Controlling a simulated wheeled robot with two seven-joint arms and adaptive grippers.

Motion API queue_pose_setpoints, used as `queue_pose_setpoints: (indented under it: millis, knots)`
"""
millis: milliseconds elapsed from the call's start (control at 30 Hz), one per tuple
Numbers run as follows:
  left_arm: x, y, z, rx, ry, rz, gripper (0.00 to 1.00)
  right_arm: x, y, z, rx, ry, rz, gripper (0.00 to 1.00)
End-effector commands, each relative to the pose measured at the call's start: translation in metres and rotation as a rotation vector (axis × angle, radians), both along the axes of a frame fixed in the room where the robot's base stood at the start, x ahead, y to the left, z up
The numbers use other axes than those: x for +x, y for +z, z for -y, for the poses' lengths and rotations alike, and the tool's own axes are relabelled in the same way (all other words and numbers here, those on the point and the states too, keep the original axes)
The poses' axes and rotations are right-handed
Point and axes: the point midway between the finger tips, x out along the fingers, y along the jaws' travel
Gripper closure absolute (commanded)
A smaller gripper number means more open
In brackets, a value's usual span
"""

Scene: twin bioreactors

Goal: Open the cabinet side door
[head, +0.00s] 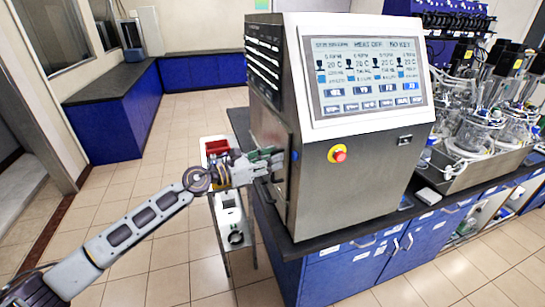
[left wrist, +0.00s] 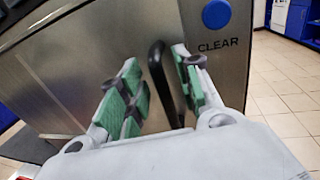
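The grey cabinet (head: 352,175) stands on the dark counter, with a screen and a red button on its front. Its side door (head: 268,128) is on the left side; the head view does not show clearly whether it is ajar. In the left wrist view the door is a brushed-metal panel (left wrist: 85,60) with a black bar handle (left wrist: 160,75). My left gripper (head: 276,160) is at this side. In the left wrist view its green-padded fingers (left wrist: 160,90) stand apart on either side of the handle, the right finger nearer to it. My right gripper is out of view.
Glass bioreactor vessels (head: 480,135) stand on the counter at the right. A small trolley (head: 213,185) with a red bin (head: 216,147) is just beyond my left gripper. Blue cabinets (head: 115,120) line the back. The tiled floor at the left is open.

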Motion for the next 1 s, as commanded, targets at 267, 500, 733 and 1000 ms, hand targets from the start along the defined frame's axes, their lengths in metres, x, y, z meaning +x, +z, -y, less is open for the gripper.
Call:
queue_pose_setpoints:
  millis: [267,500,733,1000]
  knots:
    - [0.003,-0.0007,0.0058,0.001,0.0,0.0,0.66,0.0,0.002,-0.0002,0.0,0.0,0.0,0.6]
    - [0.0029,-0.0007,0.0057,0.001,0.0,0.0,0.7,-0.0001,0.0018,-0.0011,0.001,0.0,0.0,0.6]
    - [0.0031,-0.0005,0.0055,0.001,0.0,0.0,1.0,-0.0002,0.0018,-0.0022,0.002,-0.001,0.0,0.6]
    - [0.0034,-0.0003,0.0051,0.0,0.001,0.0,1.0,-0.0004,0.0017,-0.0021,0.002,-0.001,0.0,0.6]
